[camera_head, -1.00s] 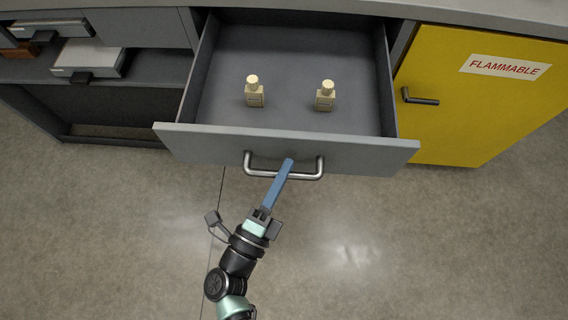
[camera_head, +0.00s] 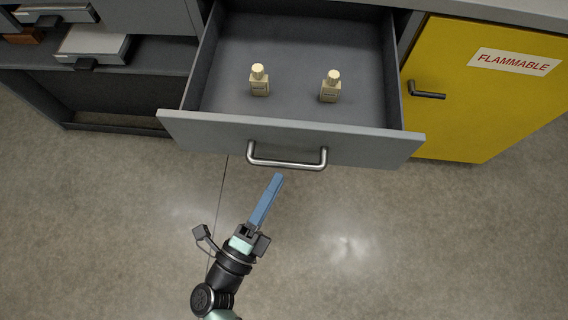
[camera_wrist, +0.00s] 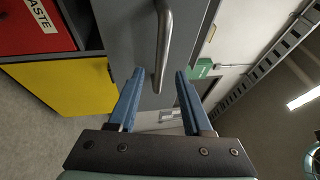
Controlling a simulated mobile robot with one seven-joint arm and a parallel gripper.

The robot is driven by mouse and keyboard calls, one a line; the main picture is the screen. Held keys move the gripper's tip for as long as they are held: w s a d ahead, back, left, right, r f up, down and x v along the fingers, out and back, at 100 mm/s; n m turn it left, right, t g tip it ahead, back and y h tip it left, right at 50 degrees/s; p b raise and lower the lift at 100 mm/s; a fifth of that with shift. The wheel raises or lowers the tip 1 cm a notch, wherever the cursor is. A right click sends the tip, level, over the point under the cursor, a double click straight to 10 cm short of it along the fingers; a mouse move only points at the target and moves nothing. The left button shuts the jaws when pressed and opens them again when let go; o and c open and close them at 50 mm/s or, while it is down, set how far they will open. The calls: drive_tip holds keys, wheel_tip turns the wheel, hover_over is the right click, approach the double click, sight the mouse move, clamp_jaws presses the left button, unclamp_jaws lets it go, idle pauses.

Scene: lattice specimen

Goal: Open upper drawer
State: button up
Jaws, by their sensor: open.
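The upper drawer (camera_head: 290,137) is pulled out, its grey front facing me and its inside in plain view in the head view. Its silver bar handle (camera_head: 287,164) runs across the front and also shows in the wrist view (camera_wrist: 163,42), ahead of and between the fingers. My gripper (camera_head: 278,178) is below the handle in the head view, clear of it. In the wrist view my gripper (camera_wrist: 158,88) has its two blue fingers apart with nothing held between them.
A yellow cabinet labelled FLAMMABLE (camera_head: 480,90) is at right. Grey shelves with trays (camera_head: 92,45) are at left. The concrete floor (camera_head: 400,240) in front is clear.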

drive_tip(key=v, duration=0.7)
drive_tip(key=shift+s+a+b, duration=0.2)
drive_tip(key=shift+s+b, duration=0.1)
drive_tip(key=shift+f, duration=0.1)
